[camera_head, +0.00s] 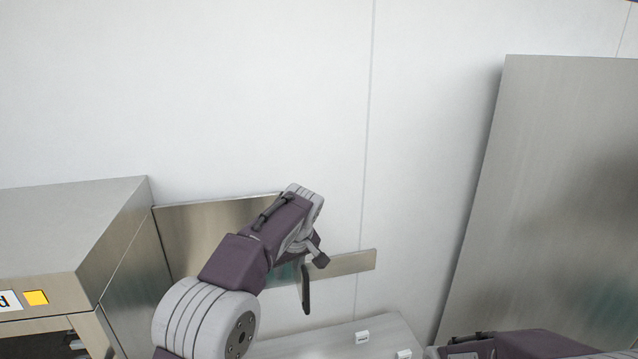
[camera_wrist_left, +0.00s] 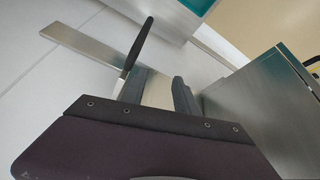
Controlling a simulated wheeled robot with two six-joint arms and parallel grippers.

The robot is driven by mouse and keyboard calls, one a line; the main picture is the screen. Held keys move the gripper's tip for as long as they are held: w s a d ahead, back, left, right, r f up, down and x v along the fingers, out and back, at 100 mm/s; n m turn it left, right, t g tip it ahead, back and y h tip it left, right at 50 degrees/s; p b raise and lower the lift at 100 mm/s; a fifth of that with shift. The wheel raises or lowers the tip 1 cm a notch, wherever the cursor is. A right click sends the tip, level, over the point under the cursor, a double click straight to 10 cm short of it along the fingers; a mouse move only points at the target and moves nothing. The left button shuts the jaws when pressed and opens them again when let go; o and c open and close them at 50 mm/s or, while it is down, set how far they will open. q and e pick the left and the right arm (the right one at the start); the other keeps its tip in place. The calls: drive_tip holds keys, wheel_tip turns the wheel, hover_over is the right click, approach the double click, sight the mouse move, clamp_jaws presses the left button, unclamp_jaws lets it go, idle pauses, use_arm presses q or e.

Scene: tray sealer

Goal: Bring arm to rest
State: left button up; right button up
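My left gripper (camera_head: 312,268) is in the middle of the head view, close to the steel strip on the wall. In the left wrist view its two dark fingers (camera_wrist_left: 160,90) stand apart with a clear gap between them. A dark, narrow handle-like piece (camera_head: 306,290) points down beside the gripper. It also shows in the left wrist view (camera_wrist_left: 138,45), with a pale part at its near end by one finger; I cannot tell whether they touch. My right arm (camera_head: 520,346) shows only as a piece at the bottom right edge; its gripper is out of view.
A steel machine (camera_head: 60,230) with a yellow square stands at left. A steel strip (camera_head: 350,263) runs along the white wall behind my left arm. A large steel panel (camera_head: 560,170) stands at right. A pale surface (camera_head: 330,343) with small white blocks lies below.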

use_arm(q)
drive_tip(key=s+a+f+g+b, duration=0.2)
drive_tip(key=s+a+f+b, duration=0.2)
drive_tip(key=s+a+f, duration=0.75)
drive_tip(key=s+f+m+h+b, duration=0.1)
drive_tip(key=s+f+m, duration=0.2)
drive_tip(key=s+f, duration=0.3)
drive_tip(key=s+d+f+m+g+h, duration=0.1)
drive_tip(key=s+f+m, duration=0.2)
drive_tip(key=s+f, duration=0.3)
drive_tip(key=s, duration=0.4)
drive_tip(key=shift+s+d+f+b, duration=0.2)
drive_tip(key=shift+s+b, duration=0.1)
drive_tip(key=shift+b, duration=0.1)
use_arm(e)
wheel_tip(320, 180, down, 7)
drive_tip(key=shift+f, duration=0.2)
drive_tip(key=shift+a, duration=0.15)
